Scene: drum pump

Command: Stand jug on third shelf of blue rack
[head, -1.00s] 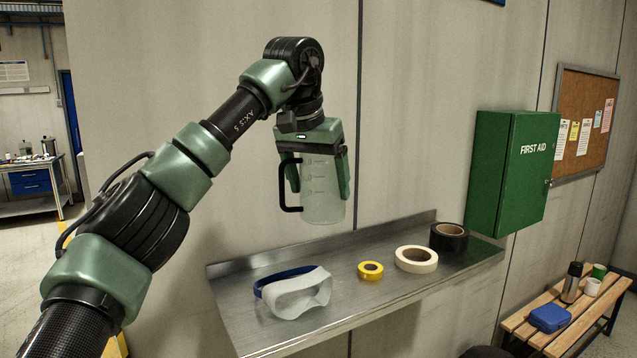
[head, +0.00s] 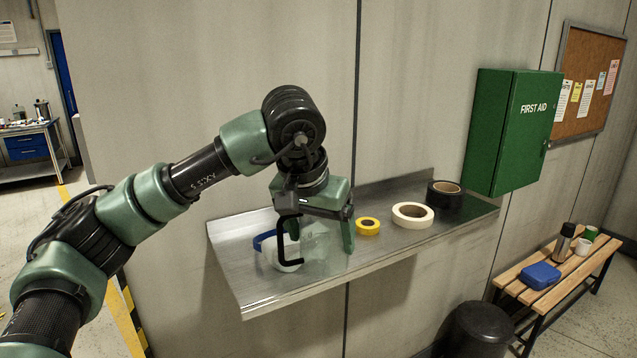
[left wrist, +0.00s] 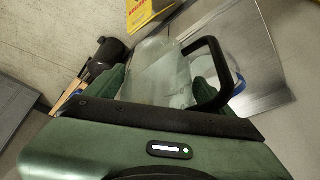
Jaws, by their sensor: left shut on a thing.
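A clear jug with a black handle (head: 322,243) is held in my left gripper (head: 316,236), in front of the wall shelf in the head view. The gripper's fingers lie on either side of the jug. The left wrist view shows the see-through jug (left wrist: 158,78) between the fingers, its handle towards the right. The jug looks tilted there, and I cannot tell whether it touches the metal shelf. No blue rack shows in either view. My right gripper is not in view.
The metal wall shelf (head: 385,258) holds a white and blue visor-like item (head: 270,250), yellow tape (head: 367,226), white tape (head: 412,215) and black tape (head: 445,194). A green first aid cabinet (head: 510,130) hangs right. A black bin (head: 473,332) and slatted bench (head: 560,265) stand below.

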